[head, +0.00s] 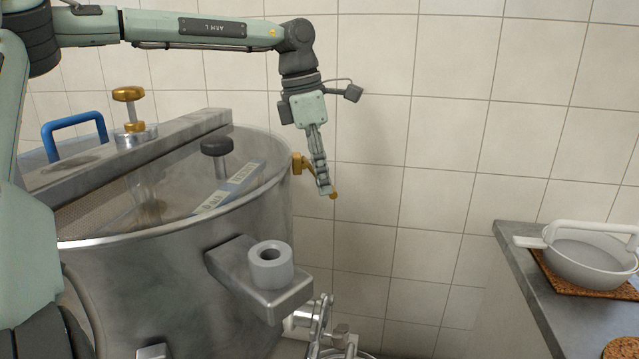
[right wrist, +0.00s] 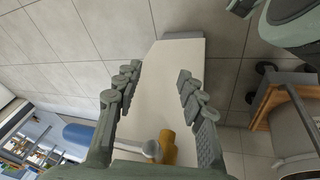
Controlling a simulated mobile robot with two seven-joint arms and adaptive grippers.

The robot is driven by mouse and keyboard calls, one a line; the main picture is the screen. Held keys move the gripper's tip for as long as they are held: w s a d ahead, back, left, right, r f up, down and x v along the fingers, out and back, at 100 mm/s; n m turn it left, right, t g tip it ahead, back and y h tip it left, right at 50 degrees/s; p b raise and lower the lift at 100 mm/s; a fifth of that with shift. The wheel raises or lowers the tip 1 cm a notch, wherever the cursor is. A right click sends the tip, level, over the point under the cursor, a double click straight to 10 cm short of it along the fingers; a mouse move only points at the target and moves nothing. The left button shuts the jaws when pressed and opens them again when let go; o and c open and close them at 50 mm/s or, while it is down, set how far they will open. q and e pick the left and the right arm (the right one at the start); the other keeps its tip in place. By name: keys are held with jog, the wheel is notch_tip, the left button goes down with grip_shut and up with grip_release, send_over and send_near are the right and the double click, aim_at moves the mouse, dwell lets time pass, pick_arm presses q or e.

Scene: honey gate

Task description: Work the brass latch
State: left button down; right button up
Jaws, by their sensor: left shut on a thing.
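The brass latch (head: 299,163) shows on the right side of the steel drum (head: 150,290), near its rim. My left gripper (head: 325,186) comes down from above and is shut on the latch, with a brass tip showing just beyond its fingertips. The fingers hide the middle of the latch. My right gripper (right wrist: 155,88) shows in the right wrist view, its two fingers wide apart with nothing gripped between them. A brass-coloured part (right wrist: 168,147) and a pale rounded part show low in that view; I cannot tell what they belong to.
The drum has a clear lid, a crossbar (head: 185,130), a blue handle (head: 75,130) and a dark knob (head: 217,146). A bracket (head: 230,255) with a grey ring (head: 270,264) juts out. A white strainer-like pan (head: 590,262) sits on a counter (head: 540,310) at right.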

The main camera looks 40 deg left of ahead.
dwell(0.3)
pick_arm(q)
jog(key=c, duration=1.3)
grip_release()
jog(key=shift+r, duration=0.1)
jog(key=r, duration=0.4)
jog(key=s+a+r, duration=0.1)
jog(key=r, duration=0.2)
jog(key=s+r, duration=0.1)
jog(key=r, duration=0.3)
jog(key=shift+a+r, duration=0.35)
